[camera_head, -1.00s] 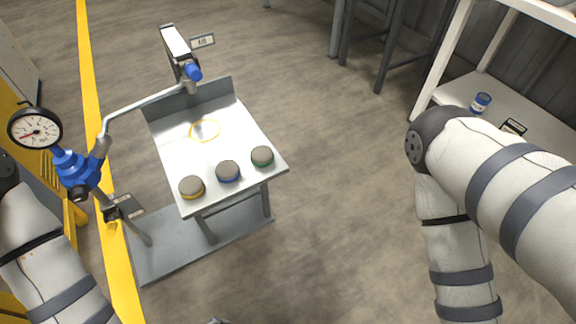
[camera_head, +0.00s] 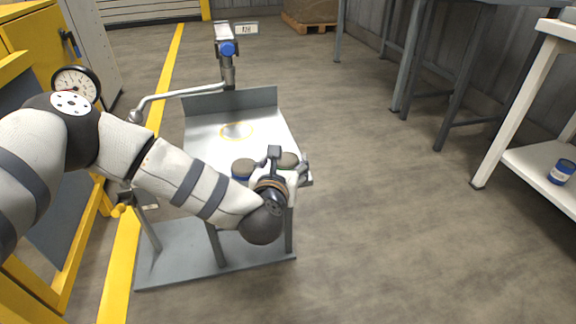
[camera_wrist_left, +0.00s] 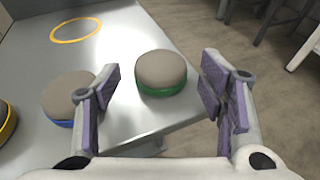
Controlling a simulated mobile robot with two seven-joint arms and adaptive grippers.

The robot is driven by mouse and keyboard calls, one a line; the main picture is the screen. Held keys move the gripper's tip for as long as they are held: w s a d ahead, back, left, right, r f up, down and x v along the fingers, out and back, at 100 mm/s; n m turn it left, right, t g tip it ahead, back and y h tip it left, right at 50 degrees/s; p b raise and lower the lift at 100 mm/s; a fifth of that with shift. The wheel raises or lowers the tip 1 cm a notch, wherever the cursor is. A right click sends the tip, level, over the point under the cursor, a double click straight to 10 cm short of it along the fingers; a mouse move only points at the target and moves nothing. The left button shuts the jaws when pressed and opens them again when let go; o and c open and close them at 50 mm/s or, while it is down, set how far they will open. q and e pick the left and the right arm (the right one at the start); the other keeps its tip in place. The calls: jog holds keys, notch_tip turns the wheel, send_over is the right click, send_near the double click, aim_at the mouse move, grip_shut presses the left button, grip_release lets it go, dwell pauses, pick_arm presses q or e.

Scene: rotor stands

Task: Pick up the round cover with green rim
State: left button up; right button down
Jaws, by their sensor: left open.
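The round cover with the green rim (camera_wrist_left: 161,72) has a grey-brown top and lies at the near right corner of the metal table (camera_wrist_left: 130,30). In the head view the cover (camera_head: 288,159) is partly hidden behind my left gripper (camera_head: 288,163). In the left wrist view my left gripper (camera_wrist_left: 165,100) is open, its fingers apart to the left and right of the cover, which lies a little ahead between them. The blue-rimmed cover (camera_wrist_left: 66,95) sits just left of the left finger. My right gripper is not in view.
A yellow-rimmed cover (camera_wrist_left: 5,122) is at the left edge of the wrist view. A yellow ring (camera_head: 237,131) marks the table's far part. A white shelf (camera_head: 541,165) holds a blue can (camera_head: 562,171).

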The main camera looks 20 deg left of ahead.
aim_at(286, 162)
pick_arm(q)
jog(key=shift+w+a+f, duration=0.2)
jog(key=shift+w+f, duration=0.4)
jog(key=shift+w, duration=0.2)
jog(key=shift+w+b, duration=0.3)
jog(key=shift+w, duration=0.2)
jog(key=c, duration=1)
jog(key=shift+r, duration=0.1)
jog(key=shift+c, duration=0.2)
